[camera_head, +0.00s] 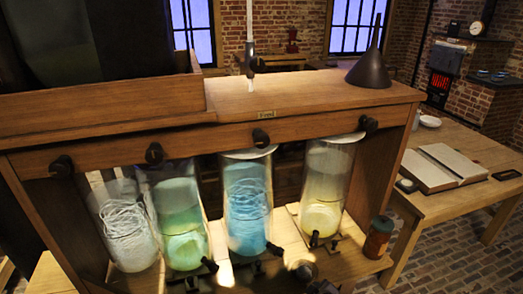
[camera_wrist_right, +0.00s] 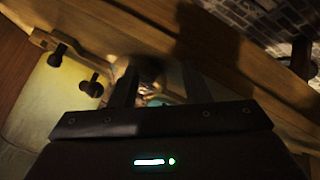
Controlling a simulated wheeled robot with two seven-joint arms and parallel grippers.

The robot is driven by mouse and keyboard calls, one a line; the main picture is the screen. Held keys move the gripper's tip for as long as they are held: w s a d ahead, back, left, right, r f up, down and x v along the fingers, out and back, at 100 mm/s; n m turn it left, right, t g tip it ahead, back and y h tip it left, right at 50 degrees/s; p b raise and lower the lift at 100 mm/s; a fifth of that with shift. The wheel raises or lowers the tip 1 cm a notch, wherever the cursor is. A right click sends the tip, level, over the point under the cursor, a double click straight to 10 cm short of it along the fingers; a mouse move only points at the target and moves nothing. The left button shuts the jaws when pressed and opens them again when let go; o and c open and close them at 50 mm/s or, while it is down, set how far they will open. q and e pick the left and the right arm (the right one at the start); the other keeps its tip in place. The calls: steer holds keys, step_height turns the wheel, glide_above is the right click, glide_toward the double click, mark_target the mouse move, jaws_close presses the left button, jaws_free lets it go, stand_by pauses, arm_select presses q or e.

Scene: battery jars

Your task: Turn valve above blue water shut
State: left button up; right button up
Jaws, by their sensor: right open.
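The jar of blue water (camera_head: 247,205) is third from the left in the wooden stand. A small dark tap (camera_head: 273,248) shows near the jar's foot. My right gripper (camera_wrist_right: 155,85) shows in the right wrist view with its dark fingers apart. A blurred round thing (camera_wrist_right: 150,68) lies beyond the fingertips; I cannot tell what it is.
Similar knobs sit above the white jar (camera_head: 127,230), green jar (camera_head: 180,220) and yellow jar (camera_head: 325,190). A dark funnel (camera_head: 370,72) stands on the stand's top. A brown jar (camera_head: 378,237) stands at the lower right. A table with an open book (camera_head: 445,167) is at right.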

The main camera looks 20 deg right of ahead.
mark_target(263, 141)
steer(key=w+a+r+n+t, duration=0.1)
steer(key=w+a+r+t, duration=0.15)
steer(key=r, duration=0.75)
steer(key=w+a+r+n+t+y, duration=0.15)
steer(key=w+r, duration=0.25)
steer(key=r, duration=0.6)
steer(key=w+a+r+n+t+h, duration=0.1)
steer(key=w+r, duration=0.2)
steer(key=r, duration=0.7)
steer(key=s+a+r+n+t+y, duration=0.2)
steer(key=s+a+r, duration=0.15)
steer(key=r, duration=0.75)
steer(key=s+a+r+n+t+y, duration=0.2)
steer(key=s+a+r+n, duration=0.15)
steer(key=r, duration=0.75)
steer(key=shift+m+h, duration=0.25)
steer(key=shift+m, duration=0.05)
steer(key=w+p, duration=0.1)
steer(key=w, duration=0.1)
steer(key=w+a+p, duration=0.1)
steer(key=w, duration=0.1)
steer(key=w+p, duration=0.1)
steer(key=w, duration=0.2)
steer(key=shift+a, duration=0.35)
steer(key=shift+w+f, duration=0.2)
steer(key=shift+w, duration=0.3)
steer(key=shift+a, duration=0.1)
steer(key=c, duration=0.7)
